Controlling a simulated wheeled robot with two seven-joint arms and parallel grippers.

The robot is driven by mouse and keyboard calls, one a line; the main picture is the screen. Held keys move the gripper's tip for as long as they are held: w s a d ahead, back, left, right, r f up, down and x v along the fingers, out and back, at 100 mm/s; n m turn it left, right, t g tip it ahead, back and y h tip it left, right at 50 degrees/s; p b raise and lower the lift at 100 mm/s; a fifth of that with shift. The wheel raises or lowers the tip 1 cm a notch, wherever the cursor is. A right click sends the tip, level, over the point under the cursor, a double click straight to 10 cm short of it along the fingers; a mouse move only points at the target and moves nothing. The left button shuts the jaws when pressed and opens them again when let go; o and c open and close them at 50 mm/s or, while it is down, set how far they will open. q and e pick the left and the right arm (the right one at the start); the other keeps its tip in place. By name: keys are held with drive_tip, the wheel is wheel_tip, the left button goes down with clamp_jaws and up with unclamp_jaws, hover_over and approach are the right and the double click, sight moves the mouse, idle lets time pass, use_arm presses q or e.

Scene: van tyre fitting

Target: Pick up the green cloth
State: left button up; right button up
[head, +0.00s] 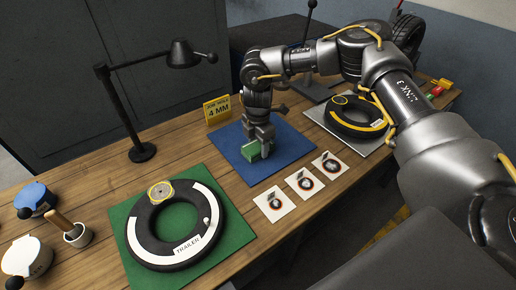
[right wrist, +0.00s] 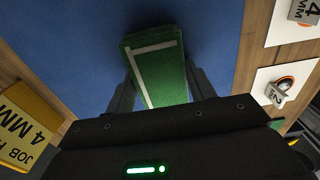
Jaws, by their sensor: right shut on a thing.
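The green cloth (head: 251,150) is a small folded green block at the middle of the blue mat (head: 287,143). In the right wrist view the cloth (right wrist: 158,75) has a pale L-shaped line on it and sits between the two dark fingers. My right gripper (head: 262,142) points down over the mat and is shut on the cloth. The fingers cover part of the cloth in the head view. I cannot tell whether the cloth touches the mat. My left gripper is not in view.
A tyre marked TRAILER (head: 175,225) lies on a green mat at the front left. Another tyre (head: 356,117) lies at the right. Three cards (head: 304,182) lie along the front edge. A yellow 4 MM sign (head: 217,109) and a black lamp (head: 142,152) stand behind.

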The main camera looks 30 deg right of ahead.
sight(257, 145)
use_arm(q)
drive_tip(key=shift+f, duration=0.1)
use_arm(e)
drive_tip(key=shift+r, duration=0.1)
drive_tip(key=shift+r, duration=0.2)
wheel_tip(257, 145, up, 3)
drive_tip(key=shift+a+f+b, duration=0.1)
drive_tip(key=shift+f+b, duration=0.1)
drive_tip(key=shift+b, duration=0.65)
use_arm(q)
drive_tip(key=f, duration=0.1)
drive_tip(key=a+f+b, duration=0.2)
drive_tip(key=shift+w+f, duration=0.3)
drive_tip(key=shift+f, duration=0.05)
use_arm(e)
drive_tip(key=s+a+r, duration=0.8)
drive_tip(key=s+r, duration=0.1)
drive_tip(key=s, duration=0.2)
drive_tip(key=shift+a+r, duration=0.15)
drive_tip(key=shift+r, duration=0.25)
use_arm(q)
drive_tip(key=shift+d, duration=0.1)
